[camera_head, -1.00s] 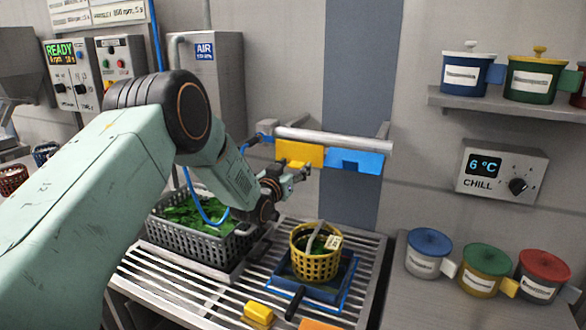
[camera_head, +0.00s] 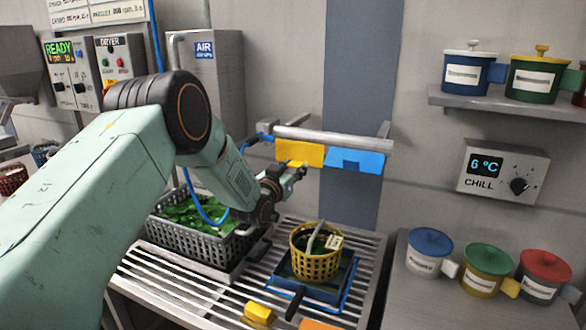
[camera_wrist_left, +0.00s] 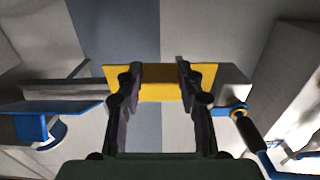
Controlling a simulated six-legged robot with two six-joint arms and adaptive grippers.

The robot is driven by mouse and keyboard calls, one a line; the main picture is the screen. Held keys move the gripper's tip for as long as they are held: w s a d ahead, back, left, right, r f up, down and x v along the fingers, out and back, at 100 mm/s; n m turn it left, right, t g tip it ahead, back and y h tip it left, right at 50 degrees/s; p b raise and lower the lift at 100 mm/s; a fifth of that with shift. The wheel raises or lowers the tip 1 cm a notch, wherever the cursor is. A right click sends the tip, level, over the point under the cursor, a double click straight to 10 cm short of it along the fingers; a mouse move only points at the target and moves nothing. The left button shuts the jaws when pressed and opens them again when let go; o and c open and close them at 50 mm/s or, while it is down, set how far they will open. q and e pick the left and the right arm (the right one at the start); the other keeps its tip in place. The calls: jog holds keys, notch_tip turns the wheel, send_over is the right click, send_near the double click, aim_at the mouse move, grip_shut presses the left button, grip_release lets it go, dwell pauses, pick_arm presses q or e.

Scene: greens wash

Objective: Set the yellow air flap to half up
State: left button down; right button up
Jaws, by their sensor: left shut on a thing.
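The yellow air flap (camera_head: 300,152) hangs from the pale horizontal bar (camera_head: 333,139) on the back wall, left of the blue flap (camera_head: 356,161). My left gripper (camera_head: 296,169) is at the lower edge of the yellow flap. In the left wrist view the flap (camera_wrist_left: 160,84) spans behind and between the two dark fingers of the left gripper (camera_wrist_left: 160,76), which is shut on it. The exact grip spot is partly hidden by the fingers. The flap's exact tilt is hard to tell. My right gripper is not in view.
A yellow basket (camera_head: 315,262) stands on a blue-edged tray on the slatted rack, below the flaps. A grey crate of greens (camera_head: 205,250) is beneath my left arm. A blue hose (camera_head: 190,195) runs close by the arm. Lidded pots (camera_head: 429,250) stand at right.

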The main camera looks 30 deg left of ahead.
aim_at(297, 163)
pick_arm(q)
jog(key=shift+r, duration=0.4)
jog(key=shift+r+p, duration=0.25)
jog(key=shift+p, duration=0.4)
jog(key=g+p, duration=0.1)
jog(key=p, duration=0.1)
jog(key=s+r+g+p, duration=0.1)
jog(key=p, duration=0.1)
jog(key=r+g+p, duration=0.1)
jog(key=g+p, duration=0.1)
jog(key=p, duration=0.1)
jog(key=shift+s+r, duration=0.1)
jog(key=shift+s, duration=0.15)
jog(key=shift+s+r+g+p, duration=0.2)
jog(key=shift+s+g+p, duration=0.05)
jog(key=shift+g+p, duration=0.75)
jog(key=c, duration=1.2)
grip_release()
jog(key=o, duration=0.4)
jog(key=shift+d+f, duration=0.1)
jog(key=shift+f, duration=0.25)
jog(key=shift+c, duration=0.2)
